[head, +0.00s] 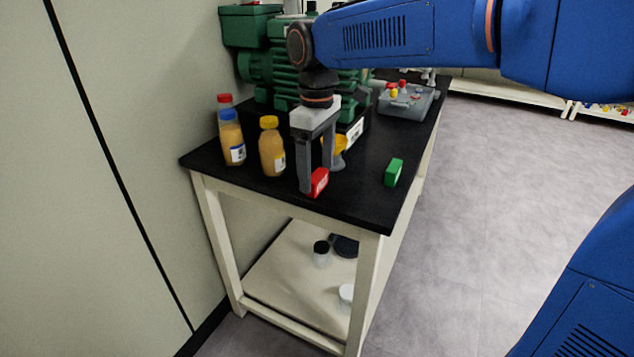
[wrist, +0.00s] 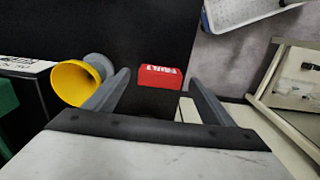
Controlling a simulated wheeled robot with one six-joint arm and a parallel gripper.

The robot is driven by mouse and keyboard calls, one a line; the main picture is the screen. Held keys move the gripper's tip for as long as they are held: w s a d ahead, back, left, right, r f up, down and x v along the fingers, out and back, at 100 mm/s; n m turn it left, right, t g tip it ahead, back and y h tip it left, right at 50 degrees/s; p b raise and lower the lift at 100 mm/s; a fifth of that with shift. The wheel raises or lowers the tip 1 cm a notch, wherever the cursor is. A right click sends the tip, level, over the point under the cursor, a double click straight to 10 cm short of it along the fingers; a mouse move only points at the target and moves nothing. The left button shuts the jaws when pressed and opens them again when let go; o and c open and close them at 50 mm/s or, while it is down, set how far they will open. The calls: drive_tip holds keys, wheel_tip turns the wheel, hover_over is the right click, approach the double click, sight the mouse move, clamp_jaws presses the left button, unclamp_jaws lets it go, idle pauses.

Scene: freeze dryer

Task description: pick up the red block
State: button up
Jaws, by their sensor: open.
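The red block (head: 319,182) lies on the black table top near its front edge, with white lettering on one face. In the wrist view the red block (wrist: 160,77) lies ahead of the fingertips, roughly centred between the two fingers. My gripper (head: 316,178) points down over the table, its fingers apart with nothing held. In the head view one finger stands just left of the block and partly covers it. In the wrist view my gripper (wrist: 158,80) shows both grey fingers spread, with a gap around the block. I cannot tell the exact height of the fingertips over the table.
A yellow funnel-like piece (wrist: 75,82) stands close left of the fingers in the wrist view. Bottles (head: 271,148) stand to the left, and a green block (head: 393,172) lies to the right. A green machine (head: 285,65) and a grey control box (head: 405,102) are behind.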

drive_tip(key=shift+f, duration=1.2)
drive_tip(key=c, duration=1.2)
drive_tip(key=shift+o, duration=0.2)
